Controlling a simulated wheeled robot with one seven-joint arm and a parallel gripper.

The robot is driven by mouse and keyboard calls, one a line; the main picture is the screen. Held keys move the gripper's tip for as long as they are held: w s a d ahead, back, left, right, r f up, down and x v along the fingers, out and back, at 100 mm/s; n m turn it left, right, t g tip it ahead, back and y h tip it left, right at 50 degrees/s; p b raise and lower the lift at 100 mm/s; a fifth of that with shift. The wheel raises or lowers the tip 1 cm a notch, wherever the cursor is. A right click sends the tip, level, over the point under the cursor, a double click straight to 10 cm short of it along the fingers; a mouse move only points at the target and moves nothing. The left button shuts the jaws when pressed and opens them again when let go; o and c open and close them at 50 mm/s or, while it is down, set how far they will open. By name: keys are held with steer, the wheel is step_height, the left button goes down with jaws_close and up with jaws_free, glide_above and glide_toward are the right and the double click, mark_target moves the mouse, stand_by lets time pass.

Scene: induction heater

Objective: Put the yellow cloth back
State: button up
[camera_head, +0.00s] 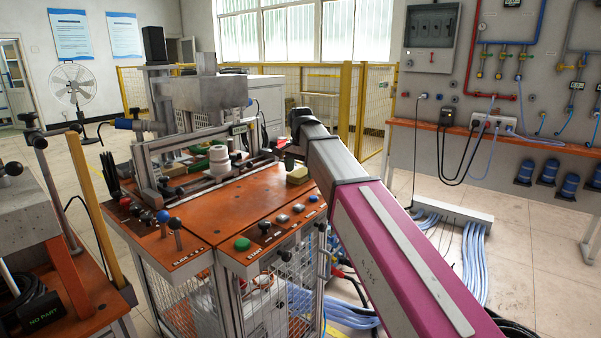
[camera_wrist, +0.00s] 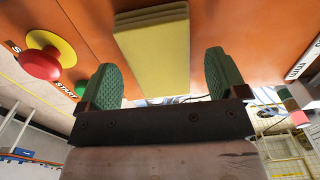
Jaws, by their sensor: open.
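The yellow cloth (camera_wrist: 153,52) is a folded, layered block lying on the orange top of the machine. In the head view the cloth (camera_head: 298,175) sits near the right edge of that top, just left of my arm. My gripper (camera_wrist: 162,80) is open, with one green ridged finger on each side of the cloth's near part. Gaps show between the cloth and both fingers, so it is not gripped. In the head view my arm reaches over towards the cloth, and the fingers cannot be made out clearly.
A red button on a yellow base (camera_wrist: 42,60) and a green button (camera_wrist: 82,88) lie left of my gripper. In the head view, white cylinders (camera_head: 220,160) stand left of the cloth, and knobbed levers (camera_head: 170,228) rise at the front. Orange surface around the cloth is clear.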

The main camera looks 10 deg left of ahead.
mark_target(301, 172)
step_height(301, 172, up, 11)
stand_by(0.4)
